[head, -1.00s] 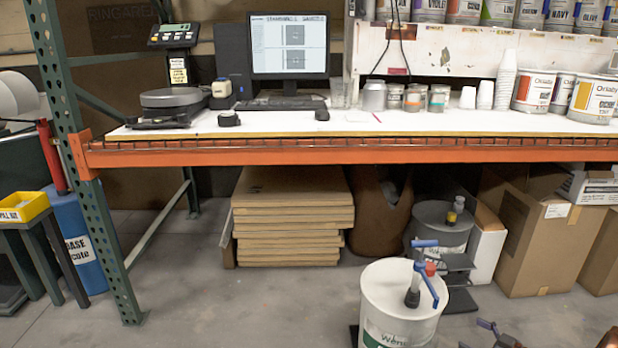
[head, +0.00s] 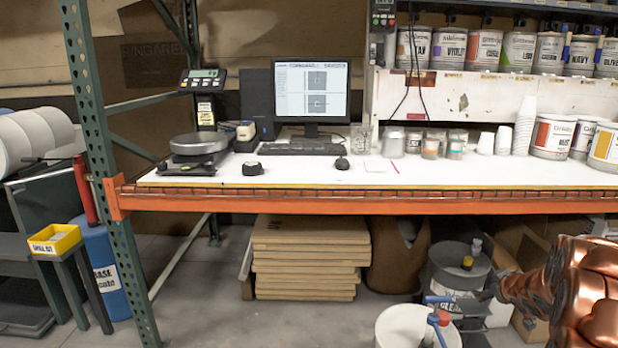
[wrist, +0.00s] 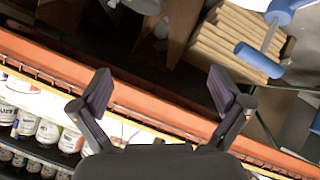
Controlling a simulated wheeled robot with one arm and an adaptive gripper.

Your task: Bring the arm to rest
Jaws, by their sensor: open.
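My copper-coloured arm (head: 585,290) shows at the lower right of the head view. In the wrist view my gripper (wrist: 167,92) has its two dark fingers spread wide, with nothing between them. Behind the fingers is the orange beam (wrist: 150,100) of the workbench, which appears tilted in that view. In the head view the dark end of my arm (head: 487,295) is near the blue-handled pump on the white bucket (head: 400,328); the fingers are too small to make out there.
The white bench top (head: 300,172) holds a scale (head: 198,145), a monitor (head: 312,90) and cans. Stacked flat cardboard (head: 308,255) and a grey drum (head: 455,268) sit below. A blue pump handle (wrist: 258,60) is close in the wrist view. Floor at centre left is clear.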

